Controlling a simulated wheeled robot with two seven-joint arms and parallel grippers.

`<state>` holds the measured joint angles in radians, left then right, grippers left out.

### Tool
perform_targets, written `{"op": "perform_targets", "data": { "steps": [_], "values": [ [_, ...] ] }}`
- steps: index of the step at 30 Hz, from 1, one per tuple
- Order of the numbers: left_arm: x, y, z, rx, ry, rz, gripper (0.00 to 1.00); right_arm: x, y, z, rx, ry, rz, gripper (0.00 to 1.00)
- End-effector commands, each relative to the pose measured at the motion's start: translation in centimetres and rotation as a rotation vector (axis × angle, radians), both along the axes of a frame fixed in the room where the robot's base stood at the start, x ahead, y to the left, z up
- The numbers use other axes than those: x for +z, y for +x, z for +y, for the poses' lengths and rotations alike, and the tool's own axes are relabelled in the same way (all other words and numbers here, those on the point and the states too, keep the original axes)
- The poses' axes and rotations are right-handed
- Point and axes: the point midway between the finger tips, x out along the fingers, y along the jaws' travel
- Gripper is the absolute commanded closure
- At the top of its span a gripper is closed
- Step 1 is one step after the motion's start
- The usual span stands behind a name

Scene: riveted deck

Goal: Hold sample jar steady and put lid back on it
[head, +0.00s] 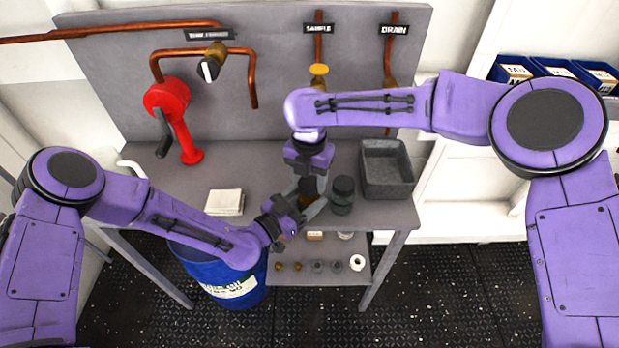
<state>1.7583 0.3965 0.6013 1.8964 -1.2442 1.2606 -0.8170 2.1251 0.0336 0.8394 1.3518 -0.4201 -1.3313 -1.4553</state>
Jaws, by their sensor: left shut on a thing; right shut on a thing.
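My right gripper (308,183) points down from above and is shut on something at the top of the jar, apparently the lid. The lid is mostly hidden between the fingers. I cannot tell whether it touches the jar's rim.
A dark lidded jar (342,196) stands just right of the grippers. A grey bin (387,158) is at the bench's right end. White cloths or papers (224,202) lie at left. A red hand pump (174,120) and copper pipes with valves (319,76) stand behind. A blue drum (222,275) is below.

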Motion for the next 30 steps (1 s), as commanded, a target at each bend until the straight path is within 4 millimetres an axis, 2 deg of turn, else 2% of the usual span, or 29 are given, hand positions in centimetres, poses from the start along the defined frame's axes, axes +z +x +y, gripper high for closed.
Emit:
{"op": "perform_targets", "data": {
  "steps": [3, 5, 8, 12, 15, 18, 19, 23, 24, 26, 30],
  "values": [
    [-0.09, -0.01, 0.04, 0.000, 0.001, 0.001, 1.00, 0.01, 0.01, 0.00, -0.019, -0.001, -0.001, 0.82],
    [-0.09, -0.01, 0.04, 0.001, 0.001, 0.001, 1.00, 0.04, -0.02, 0.03, -0.091, -0.003, -0.002, 0.82],
    [-0.09, -0.01, 0.04, 0.001, 0.001, 0.001, 1.00, 0.06, 0.01, 0.01, -0.368, -0.007, -0.007, 0.82],
    [-0.11, 0.00, 0.04, 0.001, 0.001, 0.001, 1.00, 0.01, 0.03, -0.04, -0.922, -0.005, -0.009, 0.82],
    [-0.11, 0.00, 0.06, 0.001, 0.001, 0.001, 1.00, -0.06, 0.01, -0.04, -1.269, -0.002, -0.008, 0.82],
    [-0.11, 0.01, 0.07, 0.002, 0.001, 0.002, 1.00, -0.08, 0.00, -0.01, -1.519, 0.000, -0.005, 0.82],
    [-0.11, 0.01, 0.07, 0.002, 0.001, 0.001, 1.00, -0.09, -0.01, 0.00, -1.572, 0.000, -0.004, 0.82],
    [-0.10, 0.02, 0.09, 0.002, 0.001, 0.002, 1.00, -0.11, -0.04, 0.02, -1.555, 0.000, 0.000, 0.82],
    [-0.10, 0.03, 0.08, 0.002, 0.001, 0.002, 1.00, -0.11, -0.04, 0.03, -1.554, 0.000, 0.000, 0.39],
    [-0.10, 0.03, 0.08, 0.002, 0.001, 0.002, 1.00, -0.12, -0.05, 0.02, -1.553, 0.000, 0.000, 0.20],
    [-0.09, 0.02, 0.08, 0.002, 0.001, 0.001, 1.00, -0.12, -0.04, 0.02, -1.551, 0.000, 0.000, 0.20]
  ]
}}
